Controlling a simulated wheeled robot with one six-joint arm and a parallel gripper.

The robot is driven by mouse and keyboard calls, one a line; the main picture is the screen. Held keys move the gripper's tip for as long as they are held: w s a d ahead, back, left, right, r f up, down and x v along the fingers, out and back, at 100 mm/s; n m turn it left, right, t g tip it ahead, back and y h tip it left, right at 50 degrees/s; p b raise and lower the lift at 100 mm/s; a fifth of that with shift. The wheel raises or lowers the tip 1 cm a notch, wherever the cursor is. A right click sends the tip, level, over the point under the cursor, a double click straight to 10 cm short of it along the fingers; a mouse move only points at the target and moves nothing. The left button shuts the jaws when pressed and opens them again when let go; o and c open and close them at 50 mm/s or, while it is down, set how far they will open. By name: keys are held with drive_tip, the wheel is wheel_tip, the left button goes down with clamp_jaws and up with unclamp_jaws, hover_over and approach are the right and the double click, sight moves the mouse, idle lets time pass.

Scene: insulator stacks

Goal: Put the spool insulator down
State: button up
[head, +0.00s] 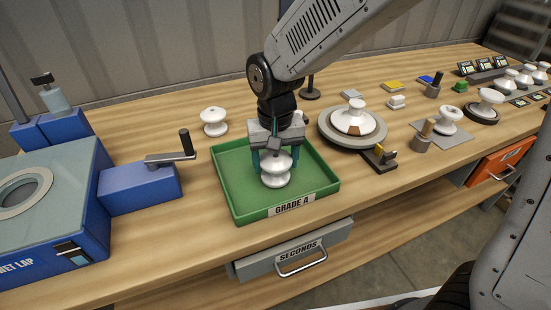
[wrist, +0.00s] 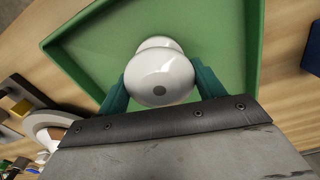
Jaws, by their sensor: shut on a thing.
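The white spool insulator (head: 276,170) is upright between the teal fingers of my gripper (head: 279,163), over the middle of the green tray labelled GRADE A (head: 231,207). I cannot tell whether the spool's base touches the tray floor.
Another white insulator (head: 214,121) stands behind the tray at left. A blue crank box (head: 140,188) is left of the tray. A round turntable with an insulator (head: 352,125) is at right. A grey SECONDS drawer (head: 294,251) is below. The tray floor around the spool is clear.

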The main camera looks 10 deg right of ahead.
sight(275, 155)
drive_tip(key=shift+f, duration=0.1)
drive_tip(key=o, duration=1.4)
drive_tip(key=shift+c, duration=0.2)
wheel_tip(275, 155, up, 12)
drive_tip(key=s+d+r, duration=0.4)
drive_tip(key=s+d, duration=0.3)
drive_tip(key=d, duration=0.4)
drive_tip(key=s+d+f+m+t, duration=0.1)
drive_tip(key=s+d+f, duration=0.1)
drive_tip(key=s+d, duration=0.7)
drive_tip(key=shift+s+d+f, duration=0.3)
drive_tip(key=shift+s+d, duration=0.1)
drive_tip(key=shift+s, duration=1.6)
